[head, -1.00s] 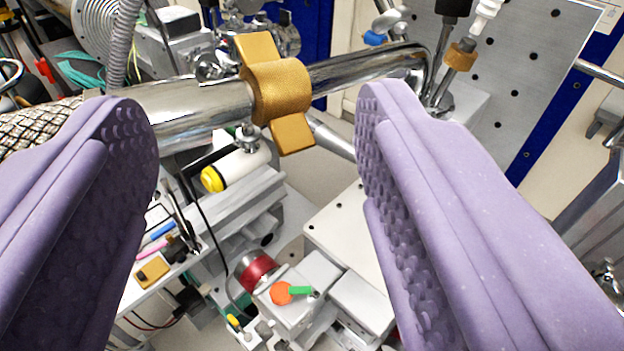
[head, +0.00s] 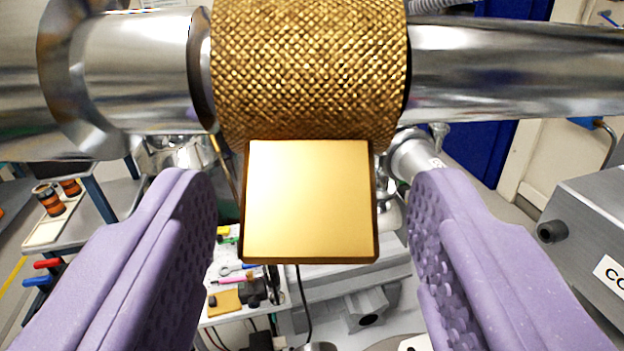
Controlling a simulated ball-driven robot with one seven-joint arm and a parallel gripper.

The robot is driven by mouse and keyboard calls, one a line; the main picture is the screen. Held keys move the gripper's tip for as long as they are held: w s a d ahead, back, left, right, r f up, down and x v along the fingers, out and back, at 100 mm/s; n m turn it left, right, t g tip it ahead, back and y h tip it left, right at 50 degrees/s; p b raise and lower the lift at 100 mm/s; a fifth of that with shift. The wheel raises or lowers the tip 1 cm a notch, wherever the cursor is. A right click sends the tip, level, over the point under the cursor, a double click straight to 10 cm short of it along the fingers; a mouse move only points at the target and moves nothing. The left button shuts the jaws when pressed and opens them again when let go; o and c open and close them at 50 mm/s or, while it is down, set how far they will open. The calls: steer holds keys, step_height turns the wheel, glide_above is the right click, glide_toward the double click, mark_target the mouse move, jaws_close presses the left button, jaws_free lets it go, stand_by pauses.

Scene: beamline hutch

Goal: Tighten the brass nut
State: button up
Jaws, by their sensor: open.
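The brass nut (head: 310,75) has a knurled round body and sits around a shiny metal pipe (head: 510,70) that runs across the top of the head view. A flat, square brass wing (head: 310,200) of the nut points down toward me. My gripper (head: 312,205) has two purple, dimpled fingers, open, one on each side of the wing. There is a visible gap between the wing and each finger, and nothing is held. The top of the nut is cut off by the picture's edge.
A grey box (head: 585,235) stands at the right. A small bench (head: 245,300) with tools is below, behind the wing. A shelf (head: 85,215) with copper-coloured coils is at the left. The pipe's wider section (head: 100,80) fills the upper left.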

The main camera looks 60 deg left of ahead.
steer(key=c, duration=1)
steer(key=shift+c, duration=0.2)
steer(key=shift+r, duration=0.15)
